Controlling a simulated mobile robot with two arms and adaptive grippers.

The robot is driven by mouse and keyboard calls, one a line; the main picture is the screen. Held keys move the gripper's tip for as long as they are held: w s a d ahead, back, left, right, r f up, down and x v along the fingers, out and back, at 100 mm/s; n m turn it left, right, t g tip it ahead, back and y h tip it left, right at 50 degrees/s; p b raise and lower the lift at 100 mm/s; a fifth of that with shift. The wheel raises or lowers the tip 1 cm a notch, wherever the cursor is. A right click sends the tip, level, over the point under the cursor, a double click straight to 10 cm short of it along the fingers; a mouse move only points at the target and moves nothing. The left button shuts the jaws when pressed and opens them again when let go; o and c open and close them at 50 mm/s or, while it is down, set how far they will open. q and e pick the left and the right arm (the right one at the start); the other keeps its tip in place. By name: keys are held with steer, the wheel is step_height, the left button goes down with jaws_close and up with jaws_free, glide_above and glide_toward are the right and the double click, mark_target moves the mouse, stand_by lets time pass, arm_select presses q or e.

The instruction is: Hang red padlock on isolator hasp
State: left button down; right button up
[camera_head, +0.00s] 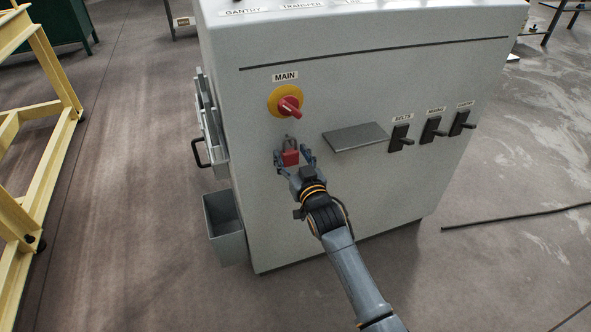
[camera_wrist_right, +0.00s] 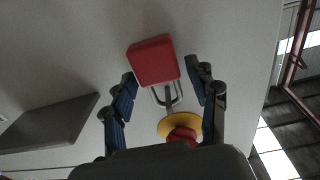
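The red padlock (camera_head: 291,158) is at the grey panel face, just below the isolator (camera_head: 287,101), a red knob on a yellow disc under the MAIN label. In the right wrist view the padlock (camera_wrist_right: 153,60) shows its red body and a grey shackle (camera_wrist_right: 168,96). The shackle overlaps a narrow grey hasp bar reaching from the isolator (camera_wrist_right: 181,130); it looks looped around it. My right gripper (camera_head: 293,164) is open, with a finger on each side of the padlock. The wrist view shows gaps between fingers and body. My left gripper is out of view.
A small grey shelf (camera_head: 355,137) juts from the panel right of the padlock. Several black switch handles (camera_head: 400,139) stick out further right. A grey bin (camera_head: 225,228) hangs on the cabinet's left side. A yellow frame (camera_head: 42,170) stands at left.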

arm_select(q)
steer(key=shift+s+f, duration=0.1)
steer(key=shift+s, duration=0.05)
